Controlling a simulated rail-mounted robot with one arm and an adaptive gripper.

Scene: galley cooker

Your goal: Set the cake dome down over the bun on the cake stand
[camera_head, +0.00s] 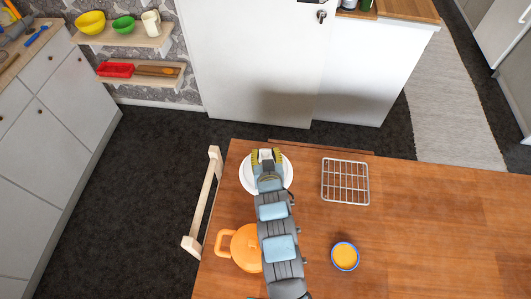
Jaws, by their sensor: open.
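A round white thing (246,174), which looks like the cake stand, is on the wooden table near its far left edge. My gripper (266,156) is above it with its jaws apart. A small pale patch shows between the fingers; I cannot tell whether it is part of the dome, the stand or my gripper. My arm covers the middle of the white round thing. I cannot make out the bun or the cake dome separately in this view.
An orange pot (246,248) with a side handle stands partly behind my arm. A wire rack (345,182) and a blue-rimmed bowl with yellow contents (345,256) are to the right. A wooden rail (203,198) runs along the table's left edge. The table's right side is clear.

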